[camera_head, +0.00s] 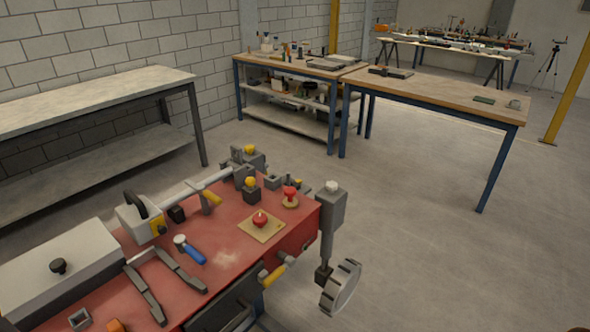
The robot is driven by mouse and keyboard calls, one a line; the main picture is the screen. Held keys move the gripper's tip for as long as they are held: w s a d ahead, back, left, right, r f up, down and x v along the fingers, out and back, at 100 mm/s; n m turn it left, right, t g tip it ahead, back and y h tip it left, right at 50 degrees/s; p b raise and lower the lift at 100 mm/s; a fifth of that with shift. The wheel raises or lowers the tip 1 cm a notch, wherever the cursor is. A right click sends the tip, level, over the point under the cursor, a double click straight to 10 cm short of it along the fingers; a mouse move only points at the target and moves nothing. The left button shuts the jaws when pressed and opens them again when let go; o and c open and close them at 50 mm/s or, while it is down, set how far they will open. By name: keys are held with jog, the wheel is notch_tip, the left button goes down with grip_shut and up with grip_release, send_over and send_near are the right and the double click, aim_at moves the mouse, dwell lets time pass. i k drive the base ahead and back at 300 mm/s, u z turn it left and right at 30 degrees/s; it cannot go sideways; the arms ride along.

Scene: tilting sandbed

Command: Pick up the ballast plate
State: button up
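No part of the view is clearly my gripper. A thin tan square plate (248,227) with a round red knob (260,219) in its middle lies flat on the red bench top (226,256), near its right end. It may be the ballast plate, but I cannot tell for certain. A smaller red knob on a round tan base (290,197) stands just behind it to the right. A pale box-like block with a black knob (58,266) sits at the left end of the bench.
A blue-handled tool (190,250) and two grey bars (146,292) lie left of the plate. A grey post (331,225) and a grey wheel (341,287) stand at the bench's right end. Wooden tables (445,95) stand behind.

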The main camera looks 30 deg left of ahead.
aim_at(294, 183)
jog(key=u, duration=0.5)
jog(key=i, duration=1.1)
jog(key=u, duration=1.55)
jog(key=i, duration=0.6)
jog(key=u, duration=0.55)
